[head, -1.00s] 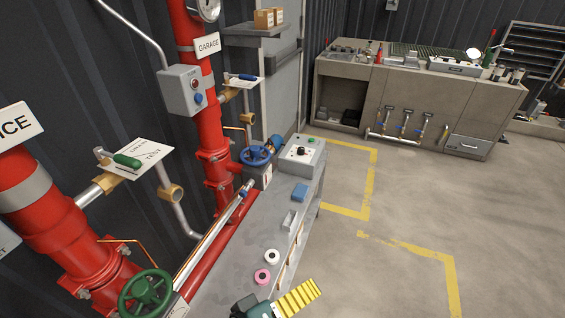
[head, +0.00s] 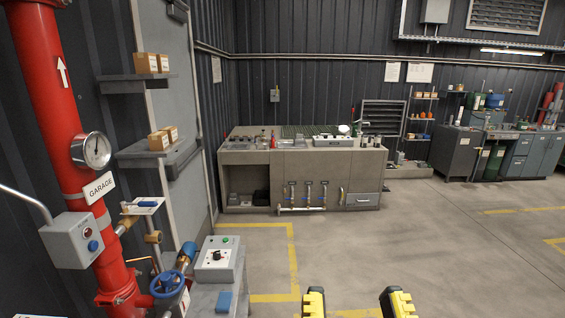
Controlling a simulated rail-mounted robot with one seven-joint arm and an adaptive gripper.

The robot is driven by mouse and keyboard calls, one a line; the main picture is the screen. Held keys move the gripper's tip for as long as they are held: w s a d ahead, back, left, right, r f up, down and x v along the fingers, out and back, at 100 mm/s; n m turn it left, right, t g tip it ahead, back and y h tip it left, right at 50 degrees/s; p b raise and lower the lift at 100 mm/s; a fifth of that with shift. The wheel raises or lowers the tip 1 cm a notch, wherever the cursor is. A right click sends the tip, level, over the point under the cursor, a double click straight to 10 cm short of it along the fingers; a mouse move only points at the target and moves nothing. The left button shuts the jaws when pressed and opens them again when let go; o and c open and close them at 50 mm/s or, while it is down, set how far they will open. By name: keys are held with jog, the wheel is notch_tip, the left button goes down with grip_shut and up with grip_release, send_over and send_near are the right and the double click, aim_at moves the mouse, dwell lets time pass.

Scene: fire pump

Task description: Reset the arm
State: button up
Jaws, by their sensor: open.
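My gripper (head: 357,304) shows at the bottom edge of the head view as two yellow and black fingers. The gripper is open and empty. The rest of my arm is below the picture. The nearest fittings are to its left: a grey control box (head: 219,259) with a black knob, and a blue handwheel (head: 166,284) beside it. The gripper is apart from both.
A red riser pipe (head: 50,115) with a gauge (head: 91,151) and a grey switch box (head: 72,240) stands at the left. Shelves (head: 160,152) with small boxes hang behind it. A workbench (head: 300,180) stands at the back. The floor (head: 420,240) between is clear.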

notch_tip(320, 180, up, 25)
jog(key=p, duration=2.2)
jog(key=shift+r, duration=0.2)
notch_tip(320, 180, down, 37)
jog(key=b, duration=3.7)
jog(key=shift+f, duration=0.15)
